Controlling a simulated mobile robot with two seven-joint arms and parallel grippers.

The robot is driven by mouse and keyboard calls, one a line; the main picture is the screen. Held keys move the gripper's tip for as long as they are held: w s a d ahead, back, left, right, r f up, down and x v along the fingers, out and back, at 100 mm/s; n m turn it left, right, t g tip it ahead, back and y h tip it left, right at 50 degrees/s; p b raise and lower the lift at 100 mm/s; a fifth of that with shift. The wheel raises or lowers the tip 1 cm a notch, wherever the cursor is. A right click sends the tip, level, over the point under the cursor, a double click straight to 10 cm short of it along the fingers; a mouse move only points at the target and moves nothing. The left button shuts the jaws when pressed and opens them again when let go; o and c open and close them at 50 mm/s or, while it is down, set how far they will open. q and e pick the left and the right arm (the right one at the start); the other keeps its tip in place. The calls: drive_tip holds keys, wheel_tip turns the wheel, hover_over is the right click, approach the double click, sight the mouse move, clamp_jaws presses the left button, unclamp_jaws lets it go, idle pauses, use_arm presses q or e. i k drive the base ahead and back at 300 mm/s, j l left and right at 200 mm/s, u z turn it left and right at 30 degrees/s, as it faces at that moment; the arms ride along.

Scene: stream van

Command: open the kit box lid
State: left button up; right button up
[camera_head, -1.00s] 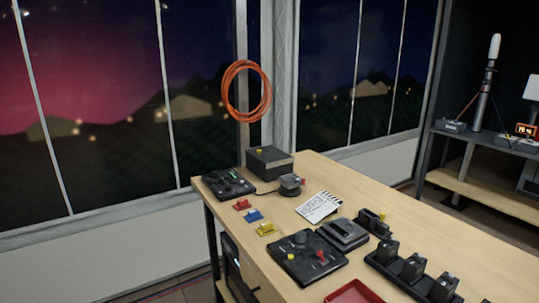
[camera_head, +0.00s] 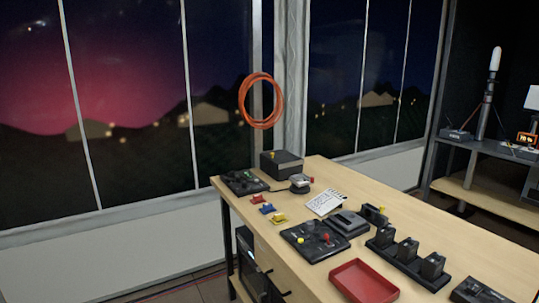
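A dark box with a yellow knob on top, which looks like the kit box (camera_head: 281,166), stands at the far left end of the wooden table (camera_head: 452,235). Its lid looks shut. Neither of my grippers shows in the head view.
Near the box are a black panel (camera_head: 241,183) and a small grey device (camera_head: 300,184). An orange cable coil (camera_head: 261,101) hangs behind.

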sight(278, 157)
drive_tip(key=i+j, duration=0.35)
drive_tip(key=j, duration=0.2)
drive_tip(key=i+j+u, duration=0.1)
drive_tip(key=i+j, duration=0.25)
drive_tip(key=j, duration=0.2)
drive_tip(key=i+j, duration=0.35)
drive_tip(key=j, duration=0.15)
drive_tip(key=j+u, duration=0.05)
